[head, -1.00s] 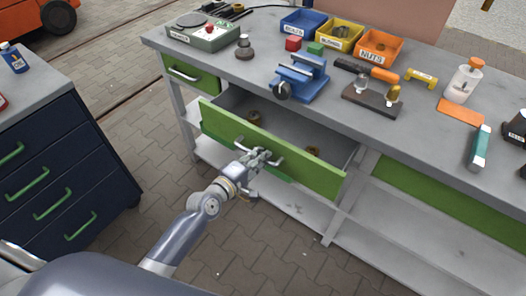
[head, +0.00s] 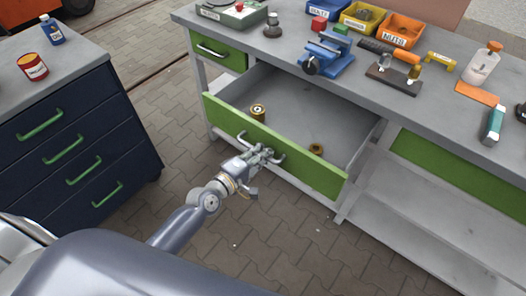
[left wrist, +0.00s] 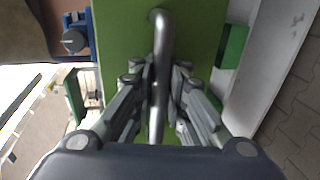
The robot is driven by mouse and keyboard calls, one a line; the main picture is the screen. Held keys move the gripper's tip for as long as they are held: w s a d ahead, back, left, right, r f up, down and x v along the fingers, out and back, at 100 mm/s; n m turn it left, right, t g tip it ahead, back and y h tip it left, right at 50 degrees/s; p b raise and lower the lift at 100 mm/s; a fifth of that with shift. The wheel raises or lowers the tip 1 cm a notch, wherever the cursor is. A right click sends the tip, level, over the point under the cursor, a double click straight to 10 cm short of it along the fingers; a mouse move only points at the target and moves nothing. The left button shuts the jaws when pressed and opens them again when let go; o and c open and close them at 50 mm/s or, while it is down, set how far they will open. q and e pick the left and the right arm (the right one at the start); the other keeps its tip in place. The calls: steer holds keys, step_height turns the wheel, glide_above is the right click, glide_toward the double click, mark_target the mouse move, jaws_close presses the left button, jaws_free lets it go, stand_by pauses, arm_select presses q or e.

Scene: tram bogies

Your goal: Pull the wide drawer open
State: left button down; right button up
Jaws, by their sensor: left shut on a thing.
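The wide drawer (head: 225,112) has a green front and a grey inside, and it stands well open from the workbench. Its bar handle (head: 243,138) is metal and runs along the front. My left gripper (head: 264,153) is shut on the handle near its right part. In the left wrist view, the handle (left wrist: 163,40) runs between the two fingers (left wrist: 158,90) against the green front. Inside the drawer lie a brass-coloured round part (head: 258,112) and a smaller brown ring (head: 316,149). My right gripper is not in view.
The grey workbench (head: 440,105) carries a blue vise (head: 328,55), bins and several tools. A small green drawer (head: 218,53) is shut at its left. A dark blue cabinet (head: 80,135) stands at the left. Paved floor lies clear before the drawer.

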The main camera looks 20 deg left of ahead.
arm_select(q)
steer(key=c, duration=1.9)
jaws_free()
steer(key=v, duration=1.2)
